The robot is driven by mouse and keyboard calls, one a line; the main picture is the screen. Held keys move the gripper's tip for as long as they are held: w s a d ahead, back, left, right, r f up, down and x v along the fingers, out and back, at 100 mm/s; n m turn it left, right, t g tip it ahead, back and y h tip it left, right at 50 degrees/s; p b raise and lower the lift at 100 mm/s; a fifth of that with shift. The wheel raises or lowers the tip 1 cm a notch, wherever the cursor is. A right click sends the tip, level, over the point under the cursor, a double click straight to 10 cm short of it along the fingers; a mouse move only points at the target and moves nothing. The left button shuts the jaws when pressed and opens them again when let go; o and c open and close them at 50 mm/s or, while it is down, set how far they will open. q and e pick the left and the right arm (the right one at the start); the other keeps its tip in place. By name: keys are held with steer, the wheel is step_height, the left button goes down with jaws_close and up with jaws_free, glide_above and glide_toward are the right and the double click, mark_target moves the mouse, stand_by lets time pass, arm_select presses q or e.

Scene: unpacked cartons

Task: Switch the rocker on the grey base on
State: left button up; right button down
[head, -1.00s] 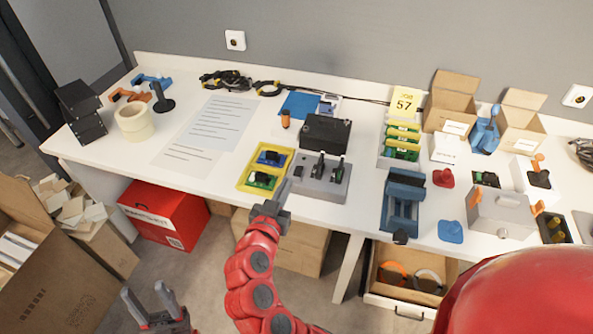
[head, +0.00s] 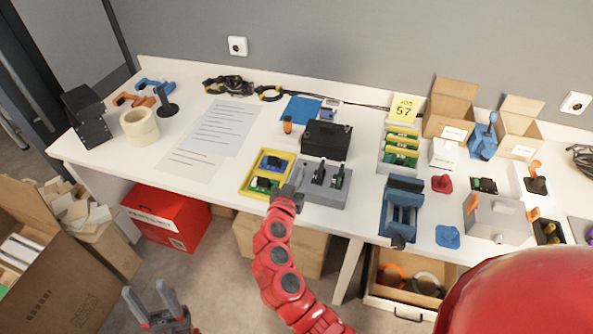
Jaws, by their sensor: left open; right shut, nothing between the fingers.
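The grey base (head: 327,195) stands near the table's front edge, with black raised parts on top. The two taller ones are upright black levers or switches (head: 319,175); which one is the rocker, and its position, is too small to tell. My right gripper (head: 297,180) is shut and empty, at the left end of the base. It hides part of that end, and I cannot tell whether it touches. My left gripper (head: 150,303) is open and empty, low at the left, in front of the table and well away from the base.
A yellow tray (head: 247,188) with blue and green parts lies just left of the base. A black box (head: 326,139) stands behind it. A blue device (head: 400,208) stands to the right, with a bare table strip between. Paper sheets (head: 215,130) lie further left.

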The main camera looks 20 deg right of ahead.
steer(key=shift+f, duration=0.3)
